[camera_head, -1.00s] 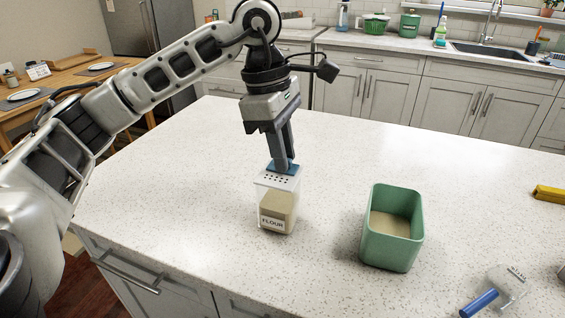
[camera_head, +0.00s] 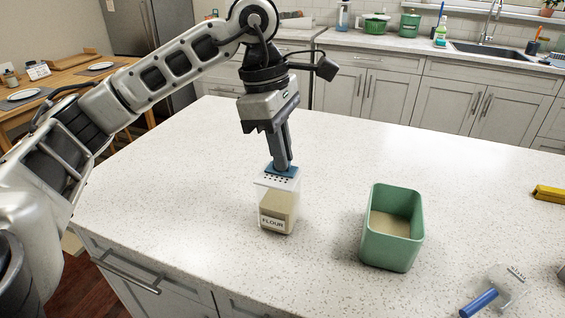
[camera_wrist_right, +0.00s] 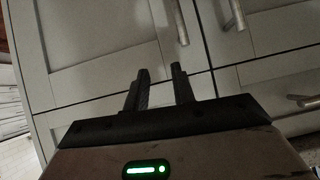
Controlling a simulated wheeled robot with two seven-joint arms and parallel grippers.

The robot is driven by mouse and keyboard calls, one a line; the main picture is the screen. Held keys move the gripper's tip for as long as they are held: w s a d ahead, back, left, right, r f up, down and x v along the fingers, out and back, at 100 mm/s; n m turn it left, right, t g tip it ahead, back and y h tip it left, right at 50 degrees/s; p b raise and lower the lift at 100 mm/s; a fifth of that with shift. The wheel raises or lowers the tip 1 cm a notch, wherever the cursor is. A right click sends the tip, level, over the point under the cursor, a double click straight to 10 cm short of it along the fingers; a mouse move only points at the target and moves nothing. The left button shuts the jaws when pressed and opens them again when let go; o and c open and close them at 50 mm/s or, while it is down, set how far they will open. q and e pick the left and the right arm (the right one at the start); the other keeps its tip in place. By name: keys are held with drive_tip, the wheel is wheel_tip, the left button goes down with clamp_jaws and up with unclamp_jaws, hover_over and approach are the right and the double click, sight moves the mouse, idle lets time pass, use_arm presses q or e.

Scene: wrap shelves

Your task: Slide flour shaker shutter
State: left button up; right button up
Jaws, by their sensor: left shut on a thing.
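The flour shaker (camera_head: 277,212) stands upright on the counter in the head view, a clear container with tan flour and a FLOUR label. Its white lid (camera_head: 268,183) has several dark holes showing on the near side. A blue shutter piece (camera_head: 270,169) lies at the far side of the lid. My left gripper (camera_head: 284,166) points down from above and is shut on the blue shutter; its fingertips are partly hidden there. My right gripper (camera_wrist_right: 160,73) shows only in the right wrist view, empty, its two fingers apart with a gap between them.
A green open bin (camera_head: 366,235) with tan contents stands right of the shaker. A blue-handled clear tool (camera_head: 479,303) lies at the front right, and a yellow object (camera_head: 549,193) at the right edge. Cabinet doors (camera_wrist_right: 100,35) lie beyond my right gripper. The counter behind the shaker is clear.

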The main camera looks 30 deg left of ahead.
sight(276, 180)
use_arm(q)
drive_tip(key=shift+s+d, duration=0.2)
drive_tip(key=shift+s, duration=0.55)
drive_tip(key=shift+s+d+b, duration=0.15)
drive_tip(key=shift+s+b, duration=0.2)
drive_tip(key=shift+s, duration=0.2)
drive_tip(key=o, duration=0.4)
drive_tip(key=shift+o, duration=0.2)
drive_tip(key=shift+r, duration=0.2)
wheel_tip(276, 180, up, 7)
drive_tip(key=p, duration=0.5)
drive_tip(key=shift+f, duration=0.15)
